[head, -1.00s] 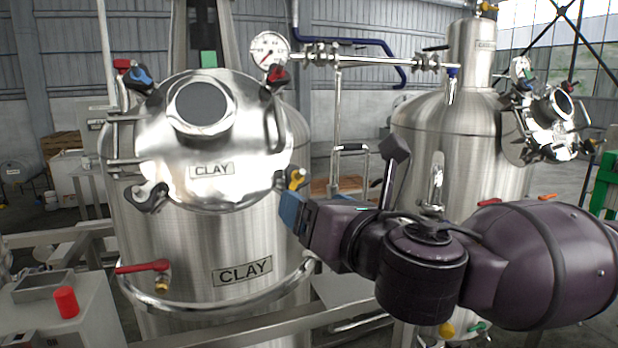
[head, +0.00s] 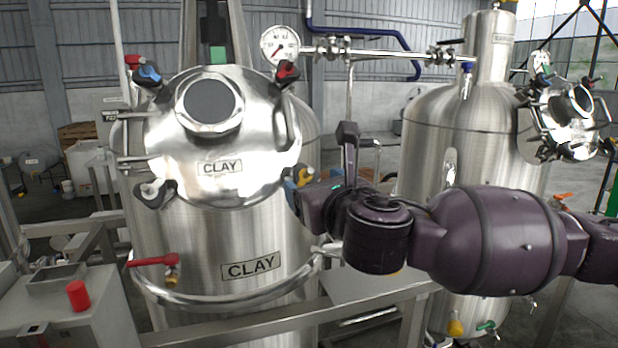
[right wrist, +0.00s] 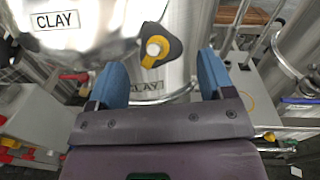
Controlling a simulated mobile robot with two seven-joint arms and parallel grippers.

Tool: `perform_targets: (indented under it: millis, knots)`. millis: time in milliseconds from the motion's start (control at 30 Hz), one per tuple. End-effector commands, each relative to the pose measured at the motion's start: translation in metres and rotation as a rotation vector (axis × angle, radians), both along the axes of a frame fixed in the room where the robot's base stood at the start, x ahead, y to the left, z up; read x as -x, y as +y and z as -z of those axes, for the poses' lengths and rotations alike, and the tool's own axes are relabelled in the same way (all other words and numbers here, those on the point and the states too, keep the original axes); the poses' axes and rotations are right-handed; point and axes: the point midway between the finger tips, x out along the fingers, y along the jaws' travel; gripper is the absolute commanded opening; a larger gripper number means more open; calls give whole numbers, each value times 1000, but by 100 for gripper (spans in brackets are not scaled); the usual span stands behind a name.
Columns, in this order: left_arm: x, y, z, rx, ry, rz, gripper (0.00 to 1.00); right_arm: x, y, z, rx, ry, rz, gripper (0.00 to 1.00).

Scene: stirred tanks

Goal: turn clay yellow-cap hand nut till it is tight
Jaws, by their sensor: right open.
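The clay tank's steel lid (head: 262,150) is down, with its CLAY label facing me. The yellow-cap hand nut (head: 304,176) is at the lid's lower right edge, partly hidden by my right gripper (head: 292,192). In the right wrist view the nut (right wrist: 158,47) is a dark lobed knob with a yellow band and a pale centre. The right gripper (right wrist: 161,62) is open. Its two blue fingers are apart to either side of the nut's lower part, and neither visibly touches it. I cannot tell the depth between them. My left gripper is not in view.
Other hand nuts on the lid are blue (head: 149,72), red (head: 288,70) and pale-capped (head: 152,192). A red-handled valve (head: 153,261) and a curved rail (head: 225,297) are on the tank's front. A second tank (head: 470,150) stands behind my right arm.

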Motion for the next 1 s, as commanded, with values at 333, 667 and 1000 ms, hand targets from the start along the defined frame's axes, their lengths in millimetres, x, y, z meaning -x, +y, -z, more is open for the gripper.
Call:
perform_targets:
  millis: [333, 667, 1000]
  knots:
    - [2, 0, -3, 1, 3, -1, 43, -24, 10, 0, 0, 0, -1, 75]
    - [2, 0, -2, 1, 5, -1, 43, -25, 11, 0, 0, 0, 0, 67]
    - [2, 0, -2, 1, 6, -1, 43, -25, 10, 0, -1, 0, 0, 25]
